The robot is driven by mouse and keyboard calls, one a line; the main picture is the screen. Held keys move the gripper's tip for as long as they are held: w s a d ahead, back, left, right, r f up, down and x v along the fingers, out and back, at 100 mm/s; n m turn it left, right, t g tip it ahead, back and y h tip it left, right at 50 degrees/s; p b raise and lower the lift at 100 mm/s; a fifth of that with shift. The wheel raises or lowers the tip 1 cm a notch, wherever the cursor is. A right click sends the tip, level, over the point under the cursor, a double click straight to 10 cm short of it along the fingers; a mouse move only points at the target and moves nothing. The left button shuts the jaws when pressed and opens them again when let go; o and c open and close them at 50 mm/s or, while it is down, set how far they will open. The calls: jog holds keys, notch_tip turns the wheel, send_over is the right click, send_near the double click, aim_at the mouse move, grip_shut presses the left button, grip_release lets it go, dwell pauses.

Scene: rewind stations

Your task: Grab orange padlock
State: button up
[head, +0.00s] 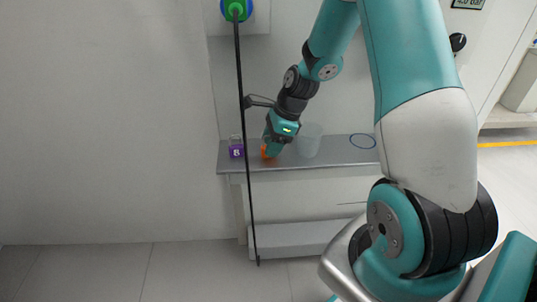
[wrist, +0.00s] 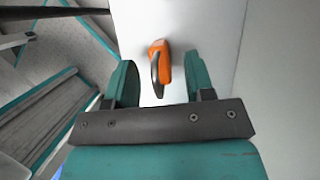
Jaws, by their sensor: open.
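The orange padlock (wrist: 164,54) stands on a pale surface in the wrist view, with its dark shackle toward my gripper. My gripper (wrist: 162,80) is open, and the padlock sits between the line of its two teal fingers, nearer their tips, with a gap visible on both sides. In the head view my gripper (head: 273,147) points down at the shelf, and only a sliver of the orange padlock (head: 265,152) shows beside it; the rest is hidden behind the fingers.
A purple padlock (head: 236,151) marked 8 stands left on the grey shelf (head: 330,158). A translucent cup (head: 309,141) stands close to the right of my gripper. A blue ring (head: 362,141) is further right. A black hanging pole (head: 245,140) passes in front of the shelf.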

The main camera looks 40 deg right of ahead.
jog(key=shift+x, duration=0.95)
jog(key=shift+r, duration=0.1)
jog(key=shift+c, duration=0.2)
grip_shut()
